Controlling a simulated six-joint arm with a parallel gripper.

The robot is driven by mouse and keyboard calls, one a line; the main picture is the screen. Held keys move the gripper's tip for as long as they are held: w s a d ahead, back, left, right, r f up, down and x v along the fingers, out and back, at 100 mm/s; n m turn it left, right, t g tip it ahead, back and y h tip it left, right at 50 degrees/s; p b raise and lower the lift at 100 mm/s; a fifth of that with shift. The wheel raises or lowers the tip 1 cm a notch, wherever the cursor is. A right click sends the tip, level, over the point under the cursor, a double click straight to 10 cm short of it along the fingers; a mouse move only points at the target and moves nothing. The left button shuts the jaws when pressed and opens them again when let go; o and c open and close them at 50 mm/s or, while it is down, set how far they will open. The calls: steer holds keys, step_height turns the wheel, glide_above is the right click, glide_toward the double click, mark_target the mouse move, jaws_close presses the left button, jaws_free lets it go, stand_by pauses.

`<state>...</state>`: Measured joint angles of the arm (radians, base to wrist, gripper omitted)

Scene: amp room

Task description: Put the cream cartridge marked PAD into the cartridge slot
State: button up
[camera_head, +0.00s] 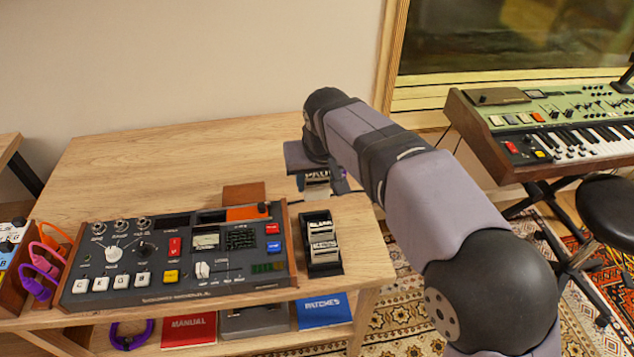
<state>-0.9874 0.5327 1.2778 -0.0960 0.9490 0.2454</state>
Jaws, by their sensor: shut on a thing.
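My gripper (318,184) is at the right part of the wooden table, just behind the cartridge rack, pointing down. It is shut on a pale cartridge (317,177) with dark lettering. The gripper partly hides the cartridge, and I cannot read its mark for certain. The console (180,255) stands to the left and nearer the front. An orange piece (248,212) shows at its back right edge, next to a dark recess (212,217). I cannot tell from this view which opening is the cartridge slot.
A dark rack (325,268) with pale-labelled cartridges stands right of the console. A brown block (243,193) lies behind the console. Purple cables (38,265) hang at the left. The table's back left (150,170) is clear. A keyboard (560,125) stands beyond, right.

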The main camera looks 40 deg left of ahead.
steer(key=shift+s+a+r+p, duration=0.1)
steer(key=shift+a+r+p, duration=0.15)
steer(key=shift+a+p, duration=0.3)
steer(key=s+a+p, duration=1.5)
steer(key=a+p, duration=0.3)
steer(key=shift+s+f, duration=0.15)
steer(key=shift+s, duration=0.15)
steer(key=shift+f, duration=0.15)
steer(key=shift+d+f+b, duration=0.1)
steer(key=shift+f+b, duration=1.1)
steer(key=shift+f, duration=0.8)
steer(key=shift+f+b, duration=1.9)
steer(key=shift+b, duration=0.35)
stand_by(1.0)
